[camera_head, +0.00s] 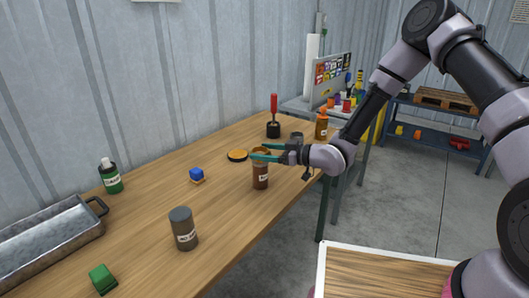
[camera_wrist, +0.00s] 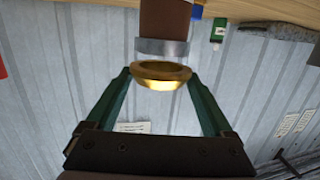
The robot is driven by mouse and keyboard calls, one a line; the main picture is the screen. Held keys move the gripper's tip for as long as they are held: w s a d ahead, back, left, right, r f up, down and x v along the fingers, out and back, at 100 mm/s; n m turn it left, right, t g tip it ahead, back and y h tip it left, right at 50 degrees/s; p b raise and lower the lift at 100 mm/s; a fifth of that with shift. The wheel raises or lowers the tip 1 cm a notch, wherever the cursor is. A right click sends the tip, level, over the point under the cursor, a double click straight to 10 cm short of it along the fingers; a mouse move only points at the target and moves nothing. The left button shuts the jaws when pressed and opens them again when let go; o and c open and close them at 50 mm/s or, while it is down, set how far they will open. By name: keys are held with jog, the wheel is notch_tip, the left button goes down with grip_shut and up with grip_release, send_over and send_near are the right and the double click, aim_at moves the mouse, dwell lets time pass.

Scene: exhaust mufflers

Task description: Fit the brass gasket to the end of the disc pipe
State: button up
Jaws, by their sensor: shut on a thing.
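My gripper (camera_head: 265,153) has green fingers and reaches in from the right over the table. In the wrist view, the brass gasket (camera_wrist: 161,75), a shiny gold ring, sits between the two fingertips, and my gripper is shut on it. A brown pipe (camera_head: 261,177) with a white label stands upright on the table below the fingers. Its grey end collar (camera_wrist: 162,47) and brown body (camera_wrist: 165,18) show in the wrist view, right beside the gasket and roughly in line with it. I cannot tell whether gasket and collar touch. The label is too small to read.
Behind are a black-and-orange disc (camera_head: 237,155), red-handled tool (camera_head: 273,118) and orange bottle (camera_head: 321,126). The wooden table (camera_head: 140,225) has bare room between them.

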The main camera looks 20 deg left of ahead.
jog(key=shift+f, duration=0.85)
dwell(0.5)
jog(key=o, duration=1.1)
